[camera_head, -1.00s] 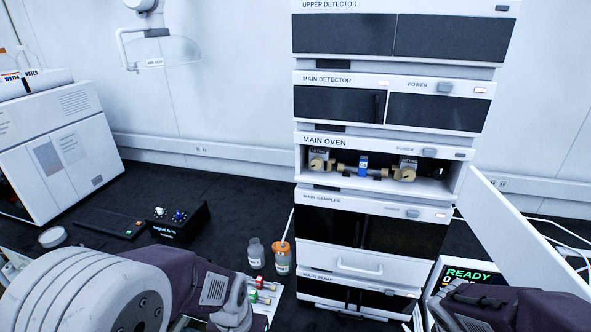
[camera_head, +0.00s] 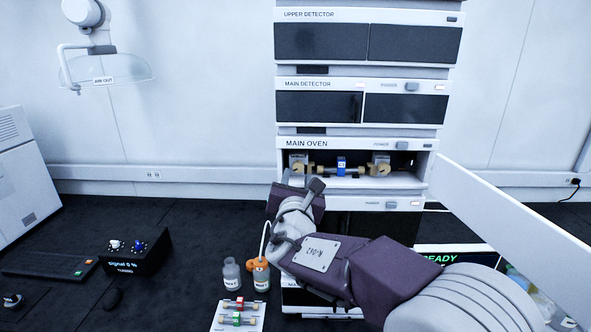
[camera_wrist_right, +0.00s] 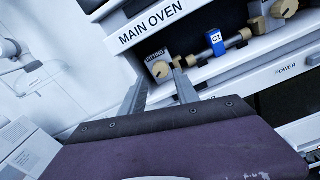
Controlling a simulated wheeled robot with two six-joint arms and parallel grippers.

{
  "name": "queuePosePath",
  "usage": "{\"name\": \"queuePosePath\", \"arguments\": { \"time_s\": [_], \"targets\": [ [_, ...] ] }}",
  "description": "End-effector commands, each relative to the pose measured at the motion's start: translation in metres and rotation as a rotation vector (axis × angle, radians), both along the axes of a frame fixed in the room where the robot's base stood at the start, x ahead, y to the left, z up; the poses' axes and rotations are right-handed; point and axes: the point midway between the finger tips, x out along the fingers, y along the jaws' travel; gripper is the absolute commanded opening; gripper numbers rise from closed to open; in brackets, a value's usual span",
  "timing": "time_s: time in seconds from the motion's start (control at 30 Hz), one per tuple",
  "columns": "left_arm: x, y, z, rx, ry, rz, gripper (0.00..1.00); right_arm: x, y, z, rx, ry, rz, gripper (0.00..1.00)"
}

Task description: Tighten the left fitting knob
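The left fitting knob (camera_head: 298,169) is a round tan knob at the left end of the open main oven bay. It also shows in the right wrist view (camera_wrist_right: 160,70), below a labelled grey fitting block. A column with a blue tag (camera_head: 341,166) runs from it to the right fitting knob (camera_head: 383,170). My right gripper (camera_wrist_right: 158,73) is open, its two fingers apart and pointing toward the left knob. The knob shows between the fingertips, but I cannot tell whether they touch it. In the head view my right wrist is just below the oven's left side. My left gripper is out of view.
The oven door (camera_head: 505,215) stands open to the right. Bottles (camera_head: 231,274) and a small tray (camera_head: 222,318) with red and green tagged columns lie below left of my right arm. A black signal box (camera_head: 135,251) stands farther left. Detectors are stacked above.

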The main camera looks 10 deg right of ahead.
Motion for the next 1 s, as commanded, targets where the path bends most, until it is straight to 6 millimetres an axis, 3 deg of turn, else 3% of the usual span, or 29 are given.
{"name": "queuePosePath", "arguments": {
  "time_s": [0.2,0.53,0.57,0.7,1.0],
  "targets": [
    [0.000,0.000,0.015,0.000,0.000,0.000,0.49,0.035,-0.011,0.002,0.000,0.002,-0.003,0.37],
    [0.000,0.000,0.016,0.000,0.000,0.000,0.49,0.043,-0.013,0.000,0.002,0.001,-0.001,0.37],
    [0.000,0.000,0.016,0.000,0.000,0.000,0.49,0.043,-0.013,0.000,0.002,0.001,-0.001,0.34],
    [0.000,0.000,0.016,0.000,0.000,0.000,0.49,0.043,-0.012,0.000,0.001,0.001,-0.001,0.00],
    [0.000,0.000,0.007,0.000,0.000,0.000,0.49,0.043,-0.013,-0.003,0.030,-0.008,-0.001,0.00]
  ]
}}
